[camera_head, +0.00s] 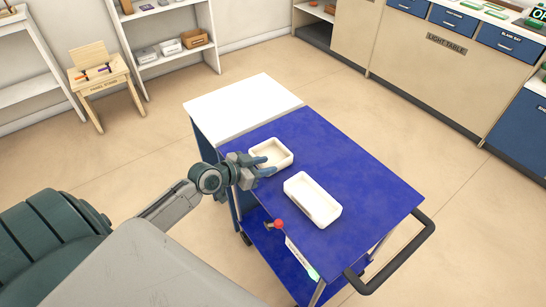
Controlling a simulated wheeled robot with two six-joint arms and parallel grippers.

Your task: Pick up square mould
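The square mould (282,148), a small white open box with rounded corners, sits on the blue top of a cart (350,165). A longer white rectangular mould (312,200) lies to its lower right on the same top. My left gripper (269,165) reaches in from the left. My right gripper is not in view.
A white surface (240,104) adjoins the cart top at the back left. The cart has a dark handle (395,262) at the right and a red knob (279,224) on its near side. Floor around is clear.

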